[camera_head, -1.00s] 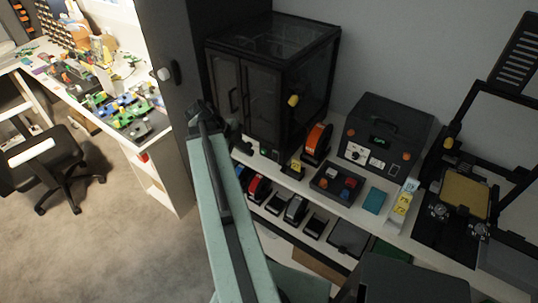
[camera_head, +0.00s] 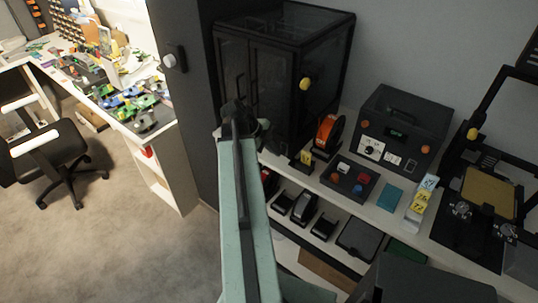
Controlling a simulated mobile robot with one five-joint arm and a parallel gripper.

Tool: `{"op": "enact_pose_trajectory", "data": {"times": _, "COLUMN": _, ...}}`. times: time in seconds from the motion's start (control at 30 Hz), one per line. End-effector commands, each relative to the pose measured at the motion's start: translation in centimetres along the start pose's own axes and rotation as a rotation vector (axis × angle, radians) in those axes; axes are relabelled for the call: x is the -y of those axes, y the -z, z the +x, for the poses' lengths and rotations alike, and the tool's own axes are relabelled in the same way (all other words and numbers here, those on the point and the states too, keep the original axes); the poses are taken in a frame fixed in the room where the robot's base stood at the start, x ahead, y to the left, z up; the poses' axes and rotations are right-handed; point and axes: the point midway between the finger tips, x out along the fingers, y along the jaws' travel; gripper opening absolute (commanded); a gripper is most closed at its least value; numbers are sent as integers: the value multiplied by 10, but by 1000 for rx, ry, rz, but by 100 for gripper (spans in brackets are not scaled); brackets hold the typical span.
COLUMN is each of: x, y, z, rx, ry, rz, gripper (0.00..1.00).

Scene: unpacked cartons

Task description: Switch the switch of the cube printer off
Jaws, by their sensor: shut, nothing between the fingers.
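The cube printer (camera_head: 322,85), which I take to be the dark box-shaped enclosure with glass doors, stands on the white shelf at the centre back. A yellow knob-like part (camera_head: 304,84) shows on its near right corner. My pale green arm rises in front of it. My gripper (camera_head: 263,127) is small and dark at the arm's end, in front of the printer's lower front. It is shut and empty. I cannot tell whether it touches the printer. The arm and gripper hide part of the printer's lower front, and no switch can be made out there.
Carpet is open at the lower left.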

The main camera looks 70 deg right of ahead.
Motion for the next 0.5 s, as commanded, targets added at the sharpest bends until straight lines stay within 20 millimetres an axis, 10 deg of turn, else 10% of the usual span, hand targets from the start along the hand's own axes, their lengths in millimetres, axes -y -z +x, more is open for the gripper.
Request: {"op": "enact_pose_trajectory", "data": {"times": 0.5, "x": 7, "y": 2, "z": 6, "rx": -3, "ry": 3, "rz": 6, "gripper": 0}}
